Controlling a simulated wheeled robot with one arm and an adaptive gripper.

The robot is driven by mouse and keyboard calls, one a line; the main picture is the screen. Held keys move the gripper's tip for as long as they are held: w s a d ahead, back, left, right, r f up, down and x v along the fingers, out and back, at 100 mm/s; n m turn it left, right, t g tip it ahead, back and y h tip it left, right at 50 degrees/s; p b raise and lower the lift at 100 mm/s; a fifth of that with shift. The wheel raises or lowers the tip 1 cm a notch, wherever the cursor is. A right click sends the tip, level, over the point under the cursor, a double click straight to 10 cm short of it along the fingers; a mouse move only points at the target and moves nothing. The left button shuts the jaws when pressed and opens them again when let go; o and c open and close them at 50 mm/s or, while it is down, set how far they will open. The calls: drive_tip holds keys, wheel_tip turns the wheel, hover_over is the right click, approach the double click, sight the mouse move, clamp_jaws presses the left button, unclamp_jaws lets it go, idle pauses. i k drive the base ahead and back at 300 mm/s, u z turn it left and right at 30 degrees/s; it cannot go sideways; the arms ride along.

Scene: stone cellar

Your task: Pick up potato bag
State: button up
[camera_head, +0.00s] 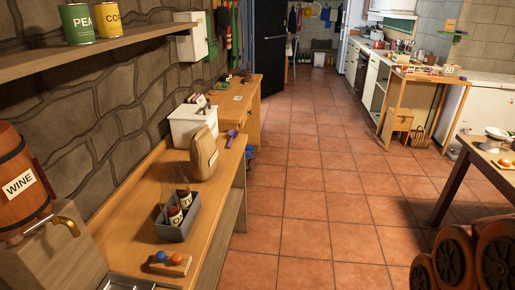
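A tan, upright bag (204,153) stands on the wooden counter (140,195) at the left, close in front of a white box (193,123). It is the only thing in view that looks like the potato bag, but I cannot read any label on it. Its front and one side show; its back is hidden. My gripper is not in view.
A grey caddy (178,217) with bottles, a purple scoop (232,136) and a small wooden holder with coloured balls (167,264) share the counter. A wine barrel (20,182) stands at left. The tiled floor (310,190) is clear; a table (488,160) stands right.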

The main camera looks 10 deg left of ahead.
sight(204, 152)
drive_tip(key=z, duration=0.15)
drive_tip(key=i, duration=3.3)
drive_tip(key=u, duration=3.95)
drive_tip(key=i, duration=0.5)
drive_tip(key=u, duration=0.05)
